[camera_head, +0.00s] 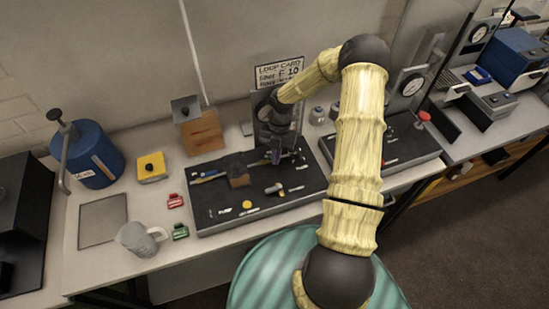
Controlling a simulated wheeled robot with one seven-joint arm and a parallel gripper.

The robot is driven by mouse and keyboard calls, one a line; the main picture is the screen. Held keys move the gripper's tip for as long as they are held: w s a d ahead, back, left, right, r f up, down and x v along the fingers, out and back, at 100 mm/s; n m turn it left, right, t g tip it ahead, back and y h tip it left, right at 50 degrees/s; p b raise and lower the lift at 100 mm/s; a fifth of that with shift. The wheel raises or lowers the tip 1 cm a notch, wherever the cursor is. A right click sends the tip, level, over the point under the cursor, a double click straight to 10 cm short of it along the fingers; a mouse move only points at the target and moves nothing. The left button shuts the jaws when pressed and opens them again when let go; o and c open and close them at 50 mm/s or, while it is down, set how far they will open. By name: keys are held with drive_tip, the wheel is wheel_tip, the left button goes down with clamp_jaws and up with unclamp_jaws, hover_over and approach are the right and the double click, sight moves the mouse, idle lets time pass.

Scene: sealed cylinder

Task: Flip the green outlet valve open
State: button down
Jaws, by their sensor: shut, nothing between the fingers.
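My arm reaches over the bench, and my gripper (277,158) points down at the back right of a black tray (255,215). The fingers are dark against the dark tray and look shut and empty. Small pieces lie close around the fingertips; I cannot tell whether they touch any. A small green piece (181,232) lies on the bench left of the tray, well away from my gripper. Below a similar red piece (176,201), it is too small to show whether it is a valve. No green valve handle can be made out clearly; my gripper and wrist hide part of the tray's back.
A blue canister (88,155), yellow box (151,167), wooden block (202,134) and grey mug (141,240) stand to the left. A loop card (280,72) stands behind my wrist.

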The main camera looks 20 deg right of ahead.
drive_tip(key=shift+w+d, duration=0.1)
drive_tip(key=shift+w, duration=0.15)
idle(0.3)
drive_tip(key=shift+w+a, duration=0.2)
drive_tip(key=shift+a, duration=0.65)
drive_tip(key=shift+s, duration=0.15)
